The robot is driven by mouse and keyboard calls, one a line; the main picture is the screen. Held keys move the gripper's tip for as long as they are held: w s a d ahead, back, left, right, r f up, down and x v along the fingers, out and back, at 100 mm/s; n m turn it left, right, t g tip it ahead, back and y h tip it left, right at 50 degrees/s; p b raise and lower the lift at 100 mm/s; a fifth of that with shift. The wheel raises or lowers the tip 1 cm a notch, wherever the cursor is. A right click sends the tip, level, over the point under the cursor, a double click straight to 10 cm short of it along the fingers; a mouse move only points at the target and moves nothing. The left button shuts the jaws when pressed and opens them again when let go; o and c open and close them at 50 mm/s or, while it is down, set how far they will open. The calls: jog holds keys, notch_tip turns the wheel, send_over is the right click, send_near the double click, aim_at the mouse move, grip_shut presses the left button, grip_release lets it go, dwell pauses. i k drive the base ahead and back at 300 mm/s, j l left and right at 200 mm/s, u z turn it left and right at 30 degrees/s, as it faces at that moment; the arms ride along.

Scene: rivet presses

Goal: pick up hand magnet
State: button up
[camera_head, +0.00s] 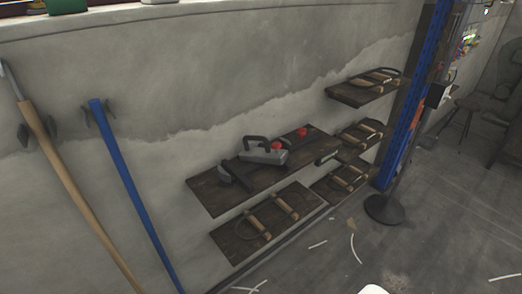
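A grey block with a dark handle and a red knob, which looks like the hand magnet (264,156), sits on a dark wooden wall shelf (205,191) in the middle of the head view. The handle is on its upper side and the red knob is at its right. A dark hammer-like tool (236,176) lies close to its left, and a second red-topped item (302,133) is to its right on the shelf.
Below and right are more wooden shelves (352,93) with wooden-handled tools. Two long handles, tan (72,180) and blue (132,190), lean at the left wall. A blue post (408,95) and a round black stand base (385,209) are right. Pale scraps litter the floor.

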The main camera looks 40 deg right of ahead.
aim_at(266, 155)
jog(key=l+u, duration=0.1)
jog(key=u, duration=0.3)
jog(key=l+u, duration=0.1)
jog(key=u, duration=0.3)
jog(key=l+u, duration=0.1)
jog(key=u, duration=0.25)
jog(key=l+u, duration=0.2)
jog(key=l, duration=0.2)
jog(key=k+l+u, duration=0.2)
jog(key=l, duration=0.2)
jog(key=l+u, duration=0.15)
jog(key=l, duration=0.25)
jog(key=l+u, duration=0.2)
jog(key=l, duration=0.15)
jog(key=k+l+u, duration=0.2)
jog(key=l, duration=0.15)
jog(key=k+l+u, duration=0.2)
jog(key=l, duration=0.15)
jog(key=i, duration=0.1)
